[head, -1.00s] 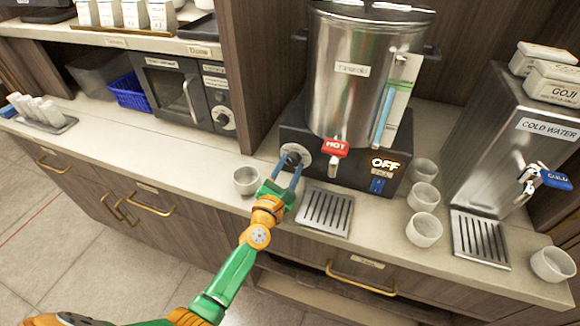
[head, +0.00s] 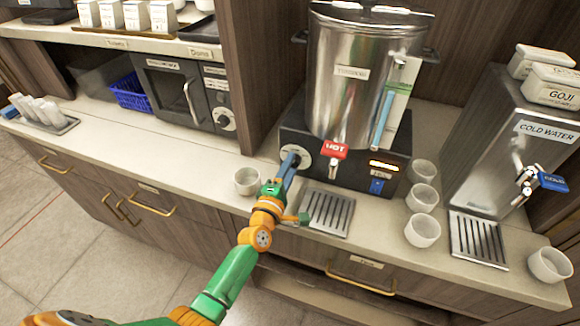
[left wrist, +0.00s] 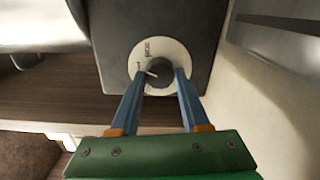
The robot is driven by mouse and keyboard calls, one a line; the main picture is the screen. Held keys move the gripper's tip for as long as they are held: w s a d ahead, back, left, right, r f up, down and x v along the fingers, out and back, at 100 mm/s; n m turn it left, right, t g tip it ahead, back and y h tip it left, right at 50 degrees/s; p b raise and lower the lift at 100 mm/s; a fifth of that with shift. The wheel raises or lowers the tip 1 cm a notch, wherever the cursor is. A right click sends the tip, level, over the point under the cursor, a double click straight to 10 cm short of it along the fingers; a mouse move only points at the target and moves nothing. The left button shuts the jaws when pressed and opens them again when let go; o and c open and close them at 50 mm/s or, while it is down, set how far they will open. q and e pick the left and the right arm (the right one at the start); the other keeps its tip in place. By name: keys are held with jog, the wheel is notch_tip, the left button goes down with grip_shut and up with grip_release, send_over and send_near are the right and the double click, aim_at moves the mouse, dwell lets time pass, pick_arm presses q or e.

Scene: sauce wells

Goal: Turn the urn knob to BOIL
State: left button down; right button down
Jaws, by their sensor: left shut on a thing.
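The steel urn (head: 350,95) stands on a black base (head: 345,175). Its dark knob (left wrist: 158,72) sits on a round pale dial (left wrist: 150,52) at the left of the base front; the dial also shows in the head view (head: 303,152). My left gripper (head: 288,164) reaches the knob from the front. In the left wrist view its two blue fingers (left wrist: 156,82) are shut on the knob, one on each side. The base's display (head: 384,166) shows a glowing orange bar that I cannot read. The dial's markings are too small to read. My right gripper is out of view.
A red HOT tap (head: 334,150) hangs above a slotted drip tray (head: 326,212). A white cup (head: 247,181) stands left of my gripper; several cups stand at the right. The cold water dispenser (head: 520,150) is far right.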

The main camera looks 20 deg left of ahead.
pick_arm(q)
jog(key=m, duration=0.3)
jog(key=shift+r+m, duration=0.15)
jog(key=shift+m, duration=0.15)
jog(key=shift+m+p, duration=0.55)
jog(key=shift+m, duration=1.25)
jog(key=shift+r, duration=0.1)
jog(key=c, duration=0.6)
grip_release()
jog(key=shift+o, duration=1.1)
jog(key=shift+w, duration=0.1)
jog(key=shift+f, duration=0.2)
jog(key=s, duration=0.7)
jog(key=shift+s+a, duration=0.1)
jog(key=shift+a, duration=0.1)
